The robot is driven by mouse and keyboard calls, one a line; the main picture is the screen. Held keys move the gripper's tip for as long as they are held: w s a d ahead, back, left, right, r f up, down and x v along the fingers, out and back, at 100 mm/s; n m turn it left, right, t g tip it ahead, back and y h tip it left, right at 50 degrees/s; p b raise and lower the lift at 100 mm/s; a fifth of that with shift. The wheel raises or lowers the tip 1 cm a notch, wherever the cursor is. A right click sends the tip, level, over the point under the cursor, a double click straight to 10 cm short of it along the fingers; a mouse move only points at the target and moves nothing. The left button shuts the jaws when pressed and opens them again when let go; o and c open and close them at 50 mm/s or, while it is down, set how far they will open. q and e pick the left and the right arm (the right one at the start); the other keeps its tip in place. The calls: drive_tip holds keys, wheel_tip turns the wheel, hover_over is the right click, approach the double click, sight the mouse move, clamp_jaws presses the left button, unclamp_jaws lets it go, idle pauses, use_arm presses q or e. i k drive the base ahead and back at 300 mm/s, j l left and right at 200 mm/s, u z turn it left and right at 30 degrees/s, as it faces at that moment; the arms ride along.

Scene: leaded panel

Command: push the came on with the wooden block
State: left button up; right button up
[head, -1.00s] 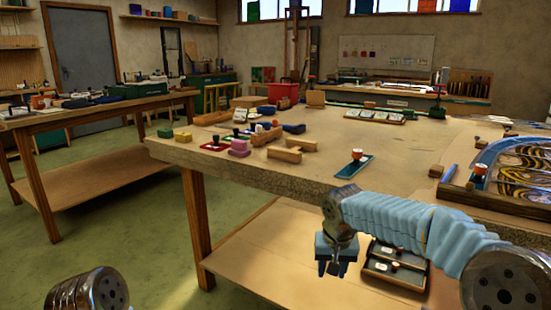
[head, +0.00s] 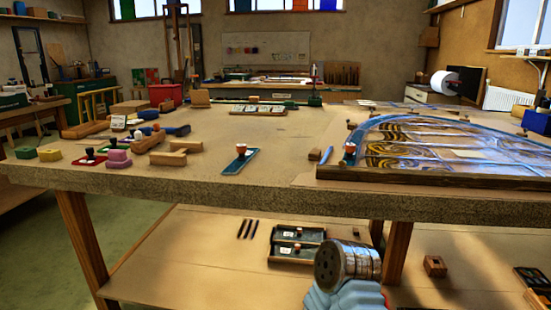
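The leaded panel (head: 440,153) lies in a wooden frame at the right of the workbench, with swirled amber and clear glass and a blue curved border. I cannot make out which strip is the came at this size. Small wooden blocks (head: 313,155) lie at the panel's left edge, beside a blue stick (head: 327,154). Larger wooden pieces (head: 176,154) lie at the left of the bench. I cannot tell which block is the task's. Part of my arm shows low in the view, but neither gripper does.
The workbench (head: 270,184) has a clear front middle around a blue plate with an orange-topped knob (head: 241,158). Colored blocks crowd its left end. The lower shelf (head: 190,262) holds dark trays (head: 295,246), dark strips (head: 247,229) and a wooden block (head: 435,266).

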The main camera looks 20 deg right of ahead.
sight(315, 155)
drive_tip(key=i+l+z, duration=0.2)
drive_tip(key=z, duration=0.15)
drive_tip(key=i+l+z, duration=0.2)
drive_tip(key=z, duration=0.15)
drive_tip(key=i+l+z, duration=0.1)
drive_tip(key=i+z, duration=0.25)
drive_tip(key=k+j+z, duration=0.15)
drive_tip(key=j, duration=0.2)
drive_tip(key=k+j+z, duration=0.2)
drive_tip(key=k+j, duration=0.05)
drive_tip(key=j, duration=0.1)
